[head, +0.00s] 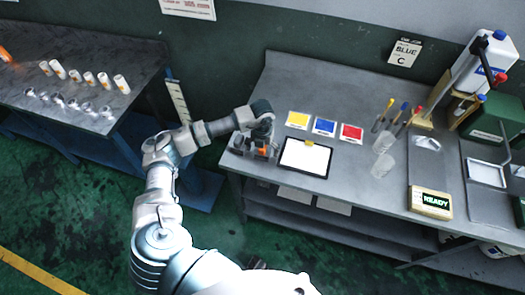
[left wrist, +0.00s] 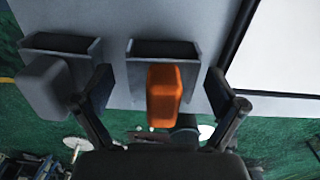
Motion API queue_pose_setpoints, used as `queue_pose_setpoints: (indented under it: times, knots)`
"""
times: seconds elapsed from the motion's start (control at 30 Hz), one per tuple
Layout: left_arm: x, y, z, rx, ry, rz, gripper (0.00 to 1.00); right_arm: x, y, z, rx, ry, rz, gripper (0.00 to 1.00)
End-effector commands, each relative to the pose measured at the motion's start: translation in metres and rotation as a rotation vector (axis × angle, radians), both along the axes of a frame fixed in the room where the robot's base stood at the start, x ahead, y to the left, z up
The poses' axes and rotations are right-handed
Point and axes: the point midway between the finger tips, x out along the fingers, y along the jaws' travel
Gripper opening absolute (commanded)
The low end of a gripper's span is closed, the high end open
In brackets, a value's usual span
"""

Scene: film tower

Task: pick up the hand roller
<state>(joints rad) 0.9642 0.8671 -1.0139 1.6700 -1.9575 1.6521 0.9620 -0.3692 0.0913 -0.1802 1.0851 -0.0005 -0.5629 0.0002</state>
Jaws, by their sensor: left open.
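An orange block-like piece (left wrist: 164,92), which looks like the hand roller's handle, stands in a grey holder (left wrist: 140,52) in the left wrist view. In the head view the orange (head: 262,151) shows at the left front corner of the grey workbench, partly hidden by my gripper. My left gripper (head: 262,138) is above it, open. In the left wrist view its two fingers (left wrist: 160,84) are apart, one on each side of the orange piece, with gaps on both sides. The roller part is not clearly visible.
A grey block (left wrist: 46,88) sits in a second holder left of the orange piece. A white panel with a dark frame (head: 305,157) lies right of the gripper. Yellow, blue and red cards (head: 324,126) lie behind it. Another table (head: 40,85) stands left, across a gap.

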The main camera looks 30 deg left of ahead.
Motion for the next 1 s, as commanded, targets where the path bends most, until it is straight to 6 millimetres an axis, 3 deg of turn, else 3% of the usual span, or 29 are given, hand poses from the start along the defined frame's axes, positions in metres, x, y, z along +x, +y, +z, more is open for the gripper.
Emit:
queue_pose_setpoints:
  times: [0.23, 0.5, 0.8, 1.0]
  knots:
    - [0.0, -0.001, -0.001, 0.0, -0.001, -0.001, 0.93, 0.001, 0.001, 0.0, 0.001, -0.003, 0.0, 0.4]
    - [0.0, 0.0, -0.001, 0.0, -0.001, 0.0, 0.27, 0.002, 0.001, 0.001, 0.002, -0.006, 0.0, 0.4]
    - [0.0, 0.0, 0.0, 0.0, -0.001, 0.0, 0.27, 0.002, 0.001, 0.001, 0.002, -0.004, -0.001, 0.4]
    - [0.001, 0.0, 0.015, 0.0, -0.005, 0.0, 0.27, 0.001, 0.001, 0.001, 0.001, -0.001, -0.001, 0.4]
